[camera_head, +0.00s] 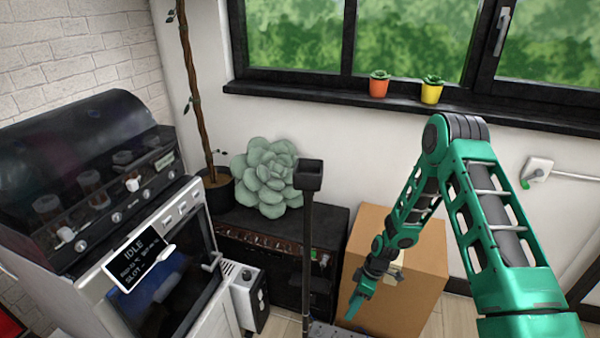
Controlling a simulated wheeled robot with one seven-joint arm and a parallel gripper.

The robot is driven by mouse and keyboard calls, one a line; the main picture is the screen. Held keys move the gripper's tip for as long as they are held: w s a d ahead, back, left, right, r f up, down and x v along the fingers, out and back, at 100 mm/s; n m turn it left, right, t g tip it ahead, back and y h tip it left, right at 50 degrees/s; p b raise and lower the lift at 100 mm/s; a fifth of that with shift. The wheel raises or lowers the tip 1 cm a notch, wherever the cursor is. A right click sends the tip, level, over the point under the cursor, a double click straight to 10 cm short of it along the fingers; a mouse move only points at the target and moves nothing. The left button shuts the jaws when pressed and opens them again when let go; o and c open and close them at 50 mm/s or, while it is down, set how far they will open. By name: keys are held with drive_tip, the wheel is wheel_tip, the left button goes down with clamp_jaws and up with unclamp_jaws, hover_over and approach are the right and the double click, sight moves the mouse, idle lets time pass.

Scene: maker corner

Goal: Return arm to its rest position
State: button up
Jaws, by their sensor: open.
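My green arm reaches in from the lower right, bends at a high elbow and hangs down toward my gripper. My gripper (354,308) points downward in front of a cardboard box (412,290). It is small in the picture and seen from the side. Its jaws are open, and I see nothing held in them. The arm's lower links hide part of the box's front and top.
A machine with a dark hood (85,130) and an "IDLE" screen (140,262) stands left. A black cabinet (325,228) bears a large succulent (266,175). A dark post (307,240) rises mid-picture. Two small pots, orange (378,87) and yellow (431,93), stand on the windowsill.

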drive_tip(key=s+d+r+m+h, duration=0.1)
drive_tip(key=s+d+r+m, duration=0.15)
drive_tip(key=d+r, duration=0.55)
drive_tip(key=s+d+r+m+t+h, duration=0.1)
drive_tip(key=d+r+m, duration=0.25)
drive_tip(key=r, duration=0.85)
drive_tip(key=s+d+r+m+h, duration=0.1)
drive_tip(key=s+d+r+m, duration=0.15)
drive_tip(key=d+r, duration=0.55)
drive_tip(key=s+d+r+m, duration=0.1)
drive_tip(key=s+r+m, duration=0.4)
drive_tip(key=s+r, duration=0.4)
drive_tip(key=s+d+r+m+t, duration=0.1)
drive_tip(key=s+r+m, duration=0.5)
drive_tip(key=s, duration=0.9)
wheel_tip(320, 180, up, 3)
drive_tip(key=shift+s+d+r+h, duration=0.1)
drive_tip(key=shift+s+d+h, duration=0.2)
drive_tip(key=shift+d, duration=0.3)
